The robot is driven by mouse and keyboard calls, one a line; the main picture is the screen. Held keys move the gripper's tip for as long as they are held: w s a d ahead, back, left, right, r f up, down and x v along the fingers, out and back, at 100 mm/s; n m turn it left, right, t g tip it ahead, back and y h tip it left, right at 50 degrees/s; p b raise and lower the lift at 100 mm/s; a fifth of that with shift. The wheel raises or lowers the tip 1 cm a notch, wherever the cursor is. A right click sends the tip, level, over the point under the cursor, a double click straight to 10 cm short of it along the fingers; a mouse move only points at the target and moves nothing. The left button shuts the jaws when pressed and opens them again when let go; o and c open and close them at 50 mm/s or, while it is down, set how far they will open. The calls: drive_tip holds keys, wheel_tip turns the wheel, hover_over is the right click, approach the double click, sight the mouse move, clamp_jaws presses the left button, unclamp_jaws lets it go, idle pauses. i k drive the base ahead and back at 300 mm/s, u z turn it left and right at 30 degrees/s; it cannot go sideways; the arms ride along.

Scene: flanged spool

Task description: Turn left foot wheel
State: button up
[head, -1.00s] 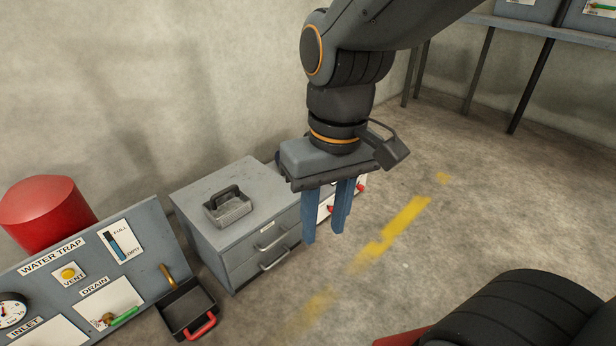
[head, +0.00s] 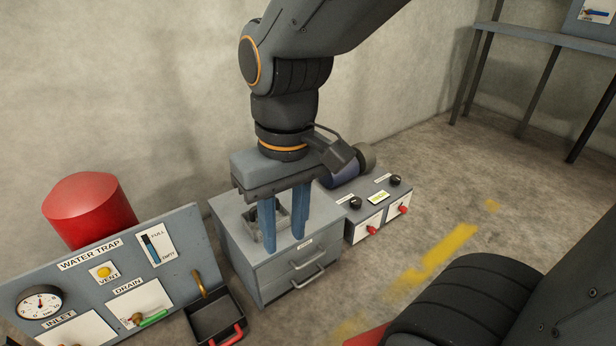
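A low grey control box stands right of the drawer cabinet. It has a left black knob (head: 355,203), a right black knob (head: 395,180) and two red handles on white plates, the left one (head: 371,230) and the right one (head: 403,209). Its small labels are unreadable, so I cannot tell which part is the left foot wheel. A blue cylinder with a dark grey flange (head: 366,157) lies behind the box, partly hidden by my gripper. My gripper (head: 285,248) points down in front of the drawer cabinet, left of the control box. Its two blue fingers are apart with nothing between them.
The grey drawer cabinet (head: 240,262) carries a grey metal tray, partly hidden behind my fingers. A water trap panel (head: 80,290), a red tank (head: 90,210) and a black bin with a red handle (head: 215,318) stand left.

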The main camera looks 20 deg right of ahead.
sight(355, 203)
drive_tip(key=z, duration=0.15)
drive_tip(key=i, duration=0.9)
drive_tip(key=z, duration=0.45)
